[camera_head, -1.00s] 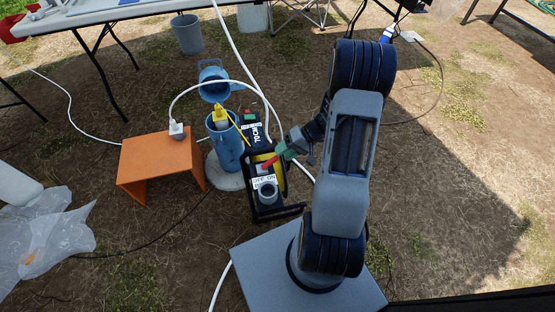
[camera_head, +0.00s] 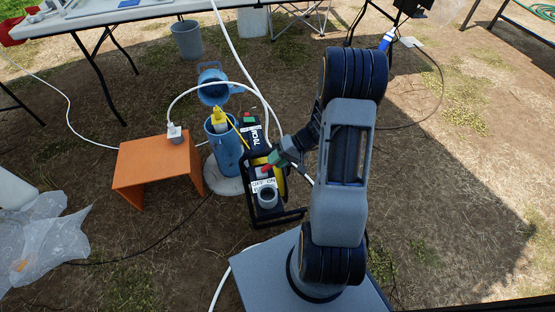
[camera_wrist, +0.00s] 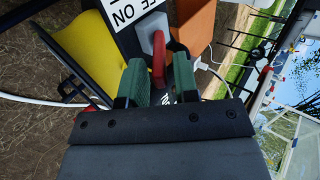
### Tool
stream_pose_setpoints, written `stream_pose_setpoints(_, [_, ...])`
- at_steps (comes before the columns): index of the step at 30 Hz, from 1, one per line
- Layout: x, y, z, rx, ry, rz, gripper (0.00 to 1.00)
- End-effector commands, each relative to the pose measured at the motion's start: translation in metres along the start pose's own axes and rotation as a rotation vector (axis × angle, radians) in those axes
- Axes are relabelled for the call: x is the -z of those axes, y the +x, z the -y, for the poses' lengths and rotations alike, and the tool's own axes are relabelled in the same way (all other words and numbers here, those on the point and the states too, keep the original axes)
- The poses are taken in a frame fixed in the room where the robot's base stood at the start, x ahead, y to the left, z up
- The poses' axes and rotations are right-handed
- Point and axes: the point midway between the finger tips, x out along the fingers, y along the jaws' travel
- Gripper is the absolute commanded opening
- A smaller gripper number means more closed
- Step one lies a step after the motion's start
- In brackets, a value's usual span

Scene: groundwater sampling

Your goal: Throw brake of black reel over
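The black reel (camera_head: 247,207) stands on the ground in a black frame, with a yellow drum side (camera_head: 281,188) and a white OFF/ON label (camera_head: 264,184). Its drum (camera_wrist: 78,48) and label (camera_wrist: 128,8) also show in the wrist view. The brake appears to be a red-tipped lever (camera_wrist: 158,62) on a grey base beside the label. My gripper (camera_head: 277,162) reaches the reel from the right. In the wrist view its green fingers (camera_wrist: 159,84) are apart, one on each side of the red lever. I cannot tell whether either touches it.
An orange stool (camera_head: 150,168) with a white plug stands left of the reel. A blue cylinder (camera_head: 226,150) stands close behind it on a round pale base (camera_head: 222,183). White hoses cross above and behind. Clear plastic (camera_head: 50,235) lies at far left. Open ground is on the right.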

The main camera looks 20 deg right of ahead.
Motion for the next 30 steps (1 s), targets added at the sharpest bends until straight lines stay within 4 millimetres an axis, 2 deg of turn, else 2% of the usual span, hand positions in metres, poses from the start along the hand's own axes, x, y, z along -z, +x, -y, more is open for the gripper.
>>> stream_pose_setpoints(1, [0.0,0.0,0.0,0.0,0.0,0.0,0.23])
stream_pose_setpoints(9, [0.0,0.0,0.0,0.0,0.0,0.0,0.0])
stream_pose_setpoints(13, [0.0,0.0,0.004,-0.015,-0.002,0.002,0.0])
stream_pose_setpoints(17, [0.0,0.002,0.019,-0.079,-0.005,0.004,0.0])
stream_pose_setpoints(21, [-0.001,0.006,0.032,-0.15,-0.005,0.006,0.04])
stream_pose_setpoints(30, [-0.001,0.01,0.036,-0.199,0.0,0.003,0.07])
